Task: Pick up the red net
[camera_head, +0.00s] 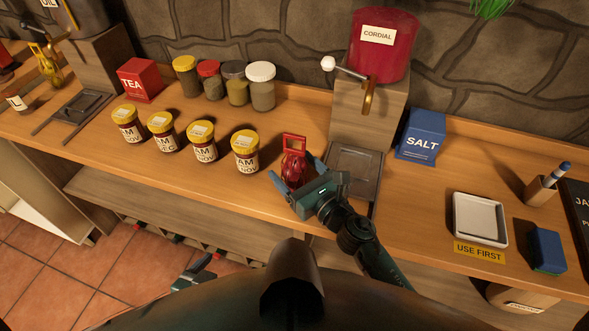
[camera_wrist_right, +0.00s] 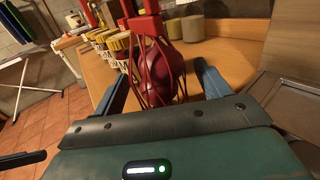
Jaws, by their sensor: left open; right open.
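The red net (camera_head: 294,168) stands on the wooden counter, right of the row of jam jars. It has a red rectangular handle on top and dark red rounded contents. It also shows in the right wrist view (camera_wrist_right: 163,72), straight ahead of the palm. My right gripper (camera_head: 292,170) is open at the net, with one finger on each side of it. The fingers look apart from the net in the wrist view, though contact is hard to judge. My left gripper (camera_head: 194,274) is open and empty, low in front of the counter.
Several jam jars (camera_head: 204,142) stand left of the net, with spice jars (camera_head: 262,88) behind. A cordial dispenser (camera_head: 384,45) on a wooden block and a metal drip tray (camera_head: 353,170) are close on the right. A salt box (camera_head: 421,136) and white tray (camera_head: 480,219) lie farther right.

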